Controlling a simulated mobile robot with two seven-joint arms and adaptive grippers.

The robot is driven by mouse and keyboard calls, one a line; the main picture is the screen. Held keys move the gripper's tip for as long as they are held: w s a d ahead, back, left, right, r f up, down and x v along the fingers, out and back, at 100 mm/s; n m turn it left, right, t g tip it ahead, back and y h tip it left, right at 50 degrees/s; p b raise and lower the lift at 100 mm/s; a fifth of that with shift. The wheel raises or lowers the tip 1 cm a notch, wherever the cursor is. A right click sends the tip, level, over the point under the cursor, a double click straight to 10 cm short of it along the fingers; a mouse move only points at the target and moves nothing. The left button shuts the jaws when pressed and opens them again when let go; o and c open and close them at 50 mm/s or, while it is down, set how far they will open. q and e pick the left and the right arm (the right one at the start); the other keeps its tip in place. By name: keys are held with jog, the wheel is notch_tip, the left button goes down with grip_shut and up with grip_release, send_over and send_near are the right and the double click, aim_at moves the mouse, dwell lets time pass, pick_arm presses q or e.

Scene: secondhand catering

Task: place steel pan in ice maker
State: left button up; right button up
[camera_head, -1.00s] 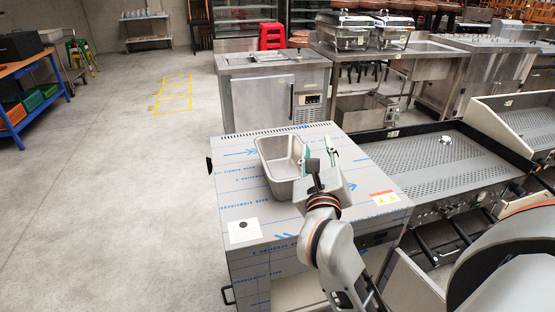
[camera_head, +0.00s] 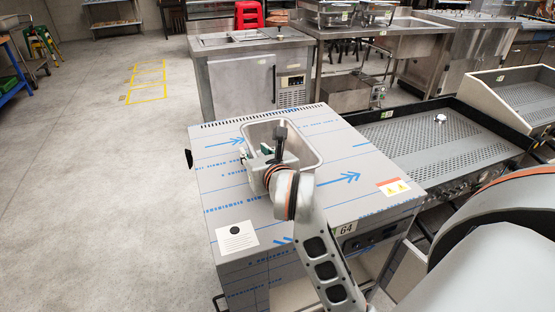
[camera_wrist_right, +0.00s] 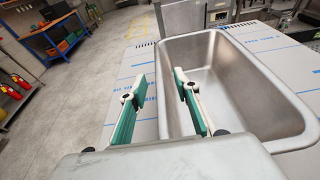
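The steel pan (camera_head: 302,145) is an open, deep rectangular tray standing on a blue-printed, film-covered cabinet top (camera_head: 222,190). It also fills the right of the right wrist view (camera_wrist_right: 235,75). My right gripper (camera_head: 262,150) is over the pan's left side. In the wrist view its two green-padded fingers (camera_wrist_right: 160,92) are spread, one outside the pan's left wall and one inside, with the rim between them and a gap visible. A steel cabinet with a door and control panel (camera_head: 240,88) stands behind; I cannot tell for sure whether it is the ice maker. My left gripper is out of view.
A griddle with a perforated-looking plate (camera_head: 435,145) adjoins the film-covered cabinet on the right. The concrete floor on the left (camera_head: 100,180) is clear.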

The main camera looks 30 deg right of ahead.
jog(key=shift+x, duration=1)
jog(key=shift+d, duration=0.1)
grip_shut()
jog(key=shift+r, duration=0.15)
